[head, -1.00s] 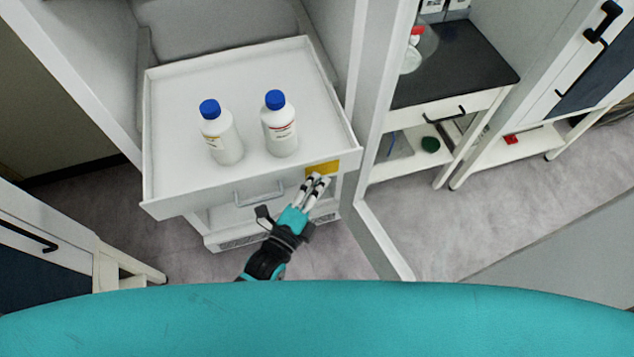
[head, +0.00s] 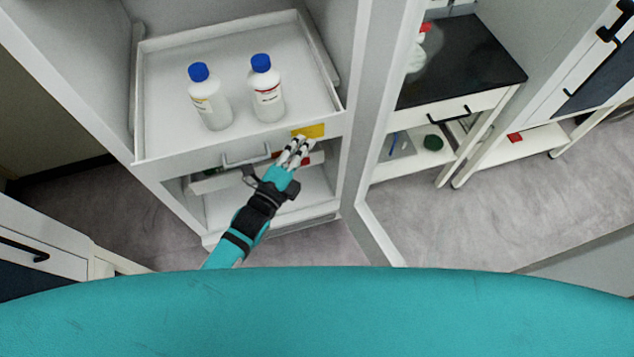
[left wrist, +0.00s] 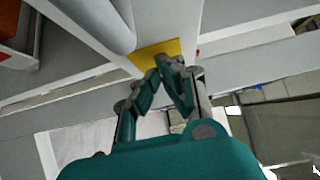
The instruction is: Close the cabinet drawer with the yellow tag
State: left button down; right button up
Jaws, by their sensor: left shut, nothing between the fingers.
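The white cabinet drawer (head: 150,152) is partly pulled out of the cabinet and holds two white bottles with blue caps, the left one (head: 209,100) and the right one (head: 266,92), both upright. A yellow tag (head: 311,130) is on the right part of its front, right of the bar handle (head: 246,158). My left gripper (head: 297,149) is shut and empty, its fingertips at the drawer front by the tag. In the left wrist view the fingertips (left wrist: 168,66) overlap the lower edge of the yellow tag (left wrist: 152,55). My right gripper is not in view.
An open cabinet door (head: 378,130) stands just right of the drawer. A lower shelf or drawer (head: 215,181) shows beneath it. A bench with a black top (head: 465,65) is at the right. The grey floor (head: 440,225) is clear.

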aim_at(285, 101)
pick_arm(q)
jog(key=w+a+b, duration=0.1)
jog(key=w, duration=0.3)
jog(key=w+a+b, duration=0.1)
jog(key=w+b, duration=0.1)
jog(key=w, duration=0.2)
jog(key=w+a+b, duration=0.1)
jog(key=w+b, duration=0.1)
jog(key=w, duration=0.2)
jog(key=shift+w+a+f, duration=0.1)
jog(key=shift+w+a, duration=0.3)
jog(key=shift+w+a+b, duration=0.25)
jog(key=shift+w+b, duration=0.2)
jog(key=shift+w, duration=0.5)
jog(key=shift+w+a+r, duration=0.1)
jog(key=shift+w+r, duration=0.1)
